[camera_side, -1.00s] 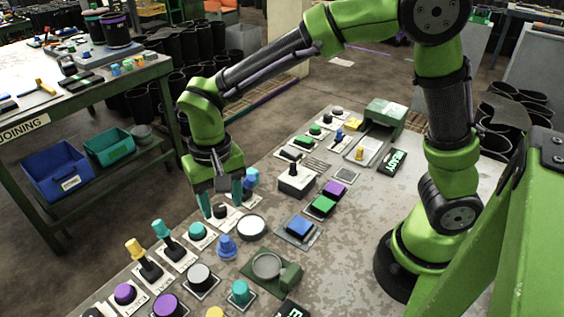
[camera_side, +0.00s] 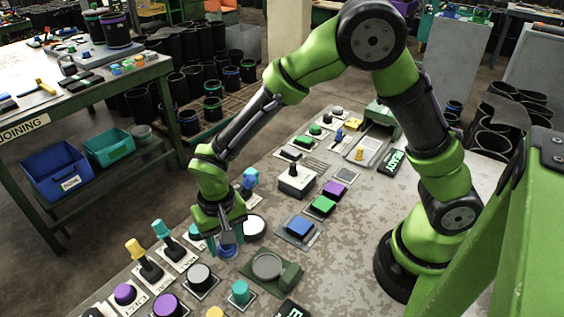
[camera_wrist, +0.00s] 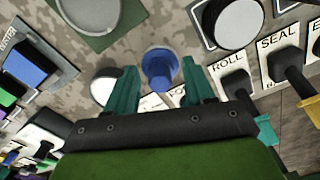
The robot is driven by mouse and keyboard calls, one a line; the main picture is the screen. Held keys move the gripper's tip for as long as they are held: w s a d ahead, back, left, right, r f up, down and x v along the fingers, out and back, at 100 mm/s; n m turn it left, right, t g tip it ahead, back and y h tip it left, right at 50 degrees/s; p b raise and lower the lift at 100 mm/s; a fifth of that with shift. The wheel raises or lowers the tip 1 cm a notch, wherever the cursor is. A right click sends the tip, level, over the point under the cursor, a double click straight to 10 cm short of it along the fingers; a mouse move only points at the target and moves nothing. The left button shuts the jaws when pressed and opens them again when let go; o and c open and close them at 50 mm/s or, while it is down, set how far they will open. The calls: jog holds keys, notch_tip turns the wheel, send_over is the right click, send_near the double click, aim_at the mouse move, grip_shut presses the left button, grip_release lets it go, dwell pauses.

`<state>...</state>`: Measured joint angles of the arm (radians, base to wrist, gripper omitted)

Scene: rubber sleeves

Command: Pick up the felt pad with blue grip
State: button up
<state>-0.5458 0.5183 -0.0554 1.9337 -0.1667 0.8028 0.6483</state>
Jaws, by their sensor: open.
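The blue-gripped piece that appears to be the felt pad (camera_side: 228,252) stands on the worktop below my gripper. In the wrist view it is a small round blue piece (camera_wrist: 160,64) with a rounded top and a wider rim. My gripper (camera_side: 226,238) is open, with its teal fingers (camera_wrist: 160,80) on either side of the piece in the wrist view. I cannot tell whether they touch it. In the side view the gripper hides the top of the piece.
A white round button (camera_side: 255,227) is close by on the right, and a grey dish on a green plate (camera_side: 286,275) is in front. Upright levers (camera_side: 165,232) stand at left. A blue square button (camera_side: 299,226) lies further right. Bare worktop (camera_side: 340,245) shows at right.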

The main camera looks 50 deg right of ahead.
grip_shut()
notch_tip(320, 180, up, 10)
jog(key=shift+r, duration=0.1)
jog(key=c, duration=0.6)
grip_release()
grip_shut()
